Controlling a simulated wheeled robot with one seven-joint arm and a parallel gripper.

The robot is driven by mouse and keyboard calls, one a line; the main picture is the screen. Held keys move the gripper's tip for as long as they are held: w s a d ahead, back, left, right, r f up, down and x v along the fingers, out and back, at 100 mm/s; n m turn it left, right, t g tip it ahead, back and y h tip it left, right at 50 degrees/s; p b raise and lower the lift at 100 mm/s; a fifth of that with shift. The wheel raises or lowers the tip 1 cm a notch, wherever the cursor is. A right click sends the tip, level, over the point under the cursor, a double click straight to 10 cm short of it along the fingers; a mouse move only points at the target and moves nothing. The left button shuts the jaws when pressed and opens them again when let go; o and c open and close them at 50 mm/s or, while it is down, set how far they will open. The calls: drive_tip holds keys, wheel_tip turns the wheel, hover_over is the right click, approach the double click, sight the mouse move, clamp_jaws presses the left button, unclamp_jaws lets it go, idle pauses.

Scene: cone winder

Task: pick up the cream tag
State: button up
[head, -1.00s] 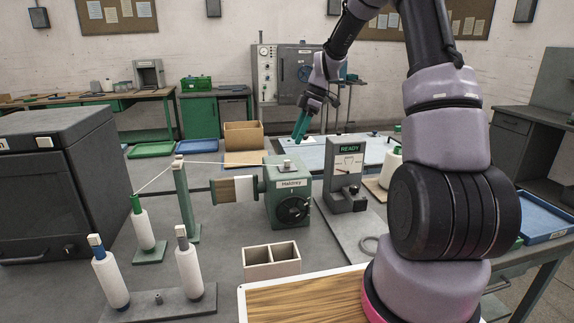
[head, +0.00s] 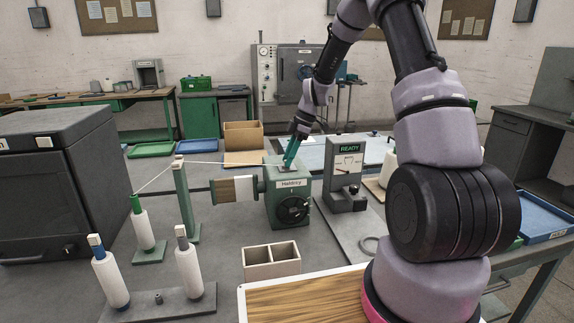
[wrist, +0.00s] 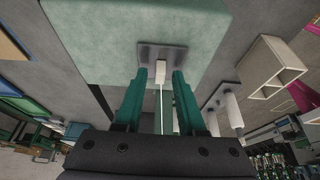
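The cream tag (wrist: 160,68) is a small upright block on a dark square plate (wrist: 176,52) on top of the green winder housing (head: 275,208). In the wrist view it stands between the tips of my two green fingers, with a gap on each side. My gripper (wrist: 160,80) is open and points down at the housing top. In the head view my gripper (head: 287,167) is over the plate, and its fingers hide the tag.
A thread (head: 215,162) runs from the green post (head: 182,200) toward the housing top. The READY gauge stand (head: 345,180) is close on the right. A two-compartment box (head: 271,262) stands in front. Several white cones (head: 188,272) stand at the left.

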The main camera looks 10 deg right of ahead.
clamp_jaws()
wheel_tip(320, 180, up, 13)
idle(0.9)
